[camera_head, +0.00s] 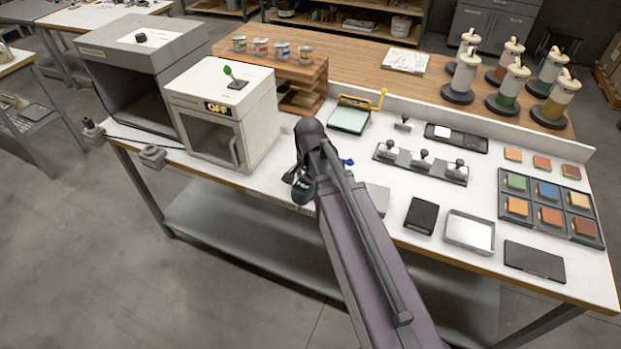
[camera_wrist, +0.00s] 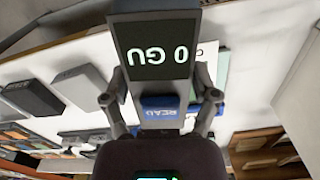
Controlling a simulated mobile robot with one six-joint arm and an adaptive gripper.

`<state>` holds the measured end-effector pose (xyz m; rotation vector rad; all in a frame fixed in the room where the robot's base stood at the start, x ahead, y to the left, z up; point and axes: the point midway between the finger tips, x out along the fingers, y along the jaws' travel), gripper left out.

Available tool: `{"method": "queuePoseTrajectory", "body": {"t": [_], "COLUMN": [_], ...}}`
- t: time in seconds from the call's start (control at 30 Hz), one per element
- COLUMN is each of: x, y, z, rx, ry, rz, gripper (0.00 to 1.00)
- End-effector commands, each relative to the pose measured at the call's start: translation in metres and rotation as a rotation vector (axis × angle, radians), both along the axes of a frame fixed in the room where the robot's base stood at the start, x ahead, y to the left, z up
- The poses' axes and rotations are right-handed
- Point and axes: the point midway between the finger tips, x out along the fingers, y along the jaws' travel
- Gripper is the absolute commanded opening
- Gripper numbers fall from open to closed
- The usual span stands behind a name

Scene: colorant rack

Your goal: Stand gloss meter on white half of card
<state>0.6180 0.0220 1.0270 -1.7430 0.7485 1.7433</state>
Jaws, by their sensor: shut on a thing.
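The gloss meter (camera_wrist: 153,52) fills the upper middle of the wrist view, its dark screen reading "0 GU" upside down. Its blue READ button (camera_wrist: 160,107) is below the screen. My gripper (camera_wrist: 160,97) is shut on the meter, with a finger on each side. A white surface with a partial letter, probably the card (camera_wrist: 207,50), shows just behind the meter. Most of it is hidden, and I cannot tell which half is nearest or whether the meter touches it.
A green pad with a yellow handle (camera_head: 349,117) lies behind my arm. A white cabinet marked OFF (camera_head: 208,138) stands left. A black box (camera_head: 421,215), a metal tray (camera_head: 470,232) and a stamp rack (camera_head: 421,163) stand right. Bare bench shows between them.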

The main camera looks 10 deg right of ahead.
Motion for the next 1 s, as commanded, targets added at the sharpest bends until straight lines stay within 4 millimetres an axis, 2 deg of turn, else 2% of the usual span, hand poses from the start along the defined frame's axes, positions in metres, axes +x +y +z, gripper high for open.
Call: {"method": "queuePoseTrajectory", "body": {"t": [0.03, 0.1, 0.2, 0.37, 0.77, 1.0], "x": [-0.017, -0.032, -0.049, -0.066, -0.069, -0.058], "y": [0.006, 0.012, 0.021, 0.028, 0.031, 0.027], "z": [0.006, 0.01, 0.014, 0.018, 0.018, 0.017], "rx": [0.0, 0.0, 0.0, 0.0, 0.0, 0.0], "ry": [0.0, 0.0, 0.0, 0.0, 0.0, 0.0], "rz": [0.029, 0.065, 0.115, 0.166, 0.181, 0.179], "gripper": [0.16, 0.16, 0.16, 0.16, 0.16, 0.16]}}
